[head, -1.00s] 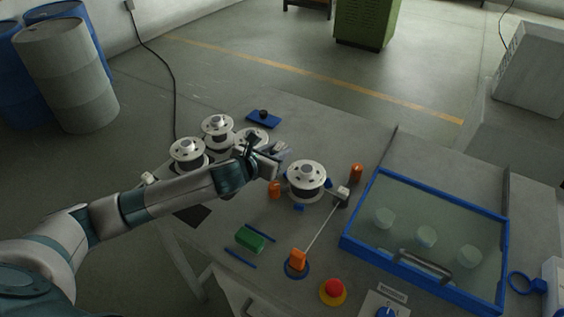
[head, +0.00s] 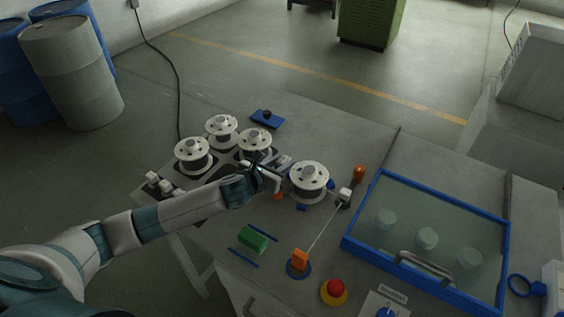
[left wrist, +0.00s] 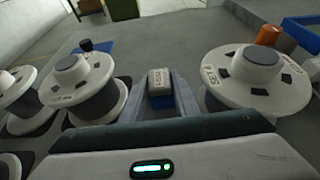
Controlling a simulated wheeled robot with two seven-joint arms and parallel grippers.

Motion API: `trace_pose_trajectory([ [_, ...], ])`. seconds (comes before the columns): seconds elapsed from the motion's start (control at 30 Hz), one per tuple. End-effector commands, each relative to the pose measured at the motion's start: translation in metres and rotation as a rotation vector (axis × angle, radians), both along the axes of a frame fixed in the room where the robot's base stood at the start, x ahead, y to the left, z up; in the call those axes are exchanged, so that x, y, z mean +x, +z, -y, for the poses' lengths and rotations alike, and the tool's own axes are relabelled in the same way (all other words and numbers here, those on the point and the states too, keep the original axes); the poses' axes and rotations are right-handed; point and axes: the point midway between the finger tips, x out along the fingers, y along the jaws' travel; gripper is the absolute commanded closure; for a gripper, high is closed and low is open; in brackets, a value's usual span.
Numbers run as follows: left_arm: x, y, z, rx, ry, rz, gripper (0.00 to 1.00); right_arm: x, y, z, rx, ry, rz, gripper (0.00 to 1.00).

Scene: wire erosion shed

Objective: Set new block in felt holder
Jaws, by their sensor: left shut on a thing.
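My left gripper (head: 277,170) is over the middle of the table, just left of the front spool, and reaches in from the left. It is shut on a small pale block (left wrist: 158,78) with dark lettering; blue shows below it between the fingers in the left wrist view. In the head view the block is hard to make out. A small white block (head: 345,193) sits on a dark post right of the front spool, where a thin line ends; I cannot tell whether this is the felt holder. My right gripper is not in view.
Several white spools stand here, the nearest (head: 309,177) close beside my gripper and others (head: 193,152) behind it. Two white cubes (head: 152,178) sit at the left edge. A green block (head: 252,239), an orange piece (head: 300,259) and a blue-framed glass cover (head: 348,244) are nearer and right.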

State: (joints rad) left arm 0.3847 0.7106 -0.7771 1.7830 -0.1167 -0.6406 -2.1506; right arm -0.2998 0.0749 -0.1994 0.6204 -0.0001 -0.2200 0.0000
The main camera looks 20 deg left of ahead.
Motion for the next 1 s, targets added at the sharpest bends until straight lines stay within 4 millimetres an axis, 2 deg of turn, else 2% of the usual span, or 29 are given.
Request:
trace_pose_trajectory([
  [0.27, 0.0001, -0.0025, -0.0004, 0.001, 0.001, 0.000, 0.98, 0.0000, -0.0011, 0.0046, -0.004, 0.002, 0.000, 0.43],
  [0.3, 0.0001, -0.0030, -0.0005, 0.001, 0.001, 0.000, 0.70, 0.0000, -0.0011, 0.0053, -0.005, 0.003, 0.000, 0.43],
  [0.37, 0.0001, -0.0025, -0.0004, 0.001, 0.001, 0.000, 0.56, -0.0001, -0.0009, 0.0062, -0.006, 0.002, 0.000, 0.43],
  [0.4, 0.0000, -0.0026, -0.0001, 0.000, 0.000, 0.000, 0.54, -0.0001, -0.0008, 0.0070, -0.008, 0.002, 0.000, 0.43],
  [1.0, -0.0012, -0.0033, 0.0028, -0.004, -0.005, -0.002, 0.54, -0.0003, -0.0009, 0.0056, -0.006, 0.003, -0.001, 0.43],
])
